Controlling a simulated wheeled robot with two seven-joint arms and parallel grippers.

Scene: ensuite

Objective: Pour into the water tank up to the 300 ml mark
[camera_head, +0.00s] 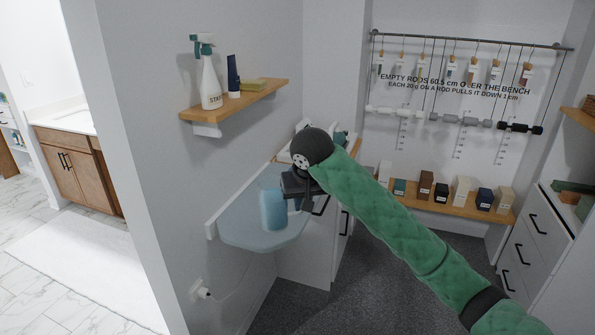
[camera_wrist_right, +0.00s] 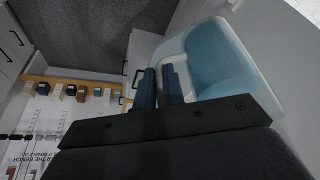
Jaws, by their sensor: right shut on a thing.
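A blue, see-through vessel (camera_head: 273,208) is above or on a pale blue wall shelf (camera_head: 240,228); I cannot tell whether its base touches. My right gripper (camera_head: 298,200) is beside its right side, shut on it as far as I can see, with the contact mostly hidden by the wrist. The right wrist view shows the two dark blue fingers (camera_wrist_right: 162,86) close together, and the vessel's blue body (camera_wrist_right: 218,60) just beyond and to their right. I cannot make out the water tank for certain, nor any 300 ml mark or liquid level. My left gripper is out of view.
A wooden shelf (camera_head: 235,98) holds a spray bottle (camera_head: 210,82), a dark tube (camera_head: 233,75) and a yellow block (camera_head: 254,85). White cabinets stand behind my arm. A low bench (camera_head: 428,203) carries several small boxes. Rods hang on cords above it. The grey floor (camera_head: 375,275) looks clear.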

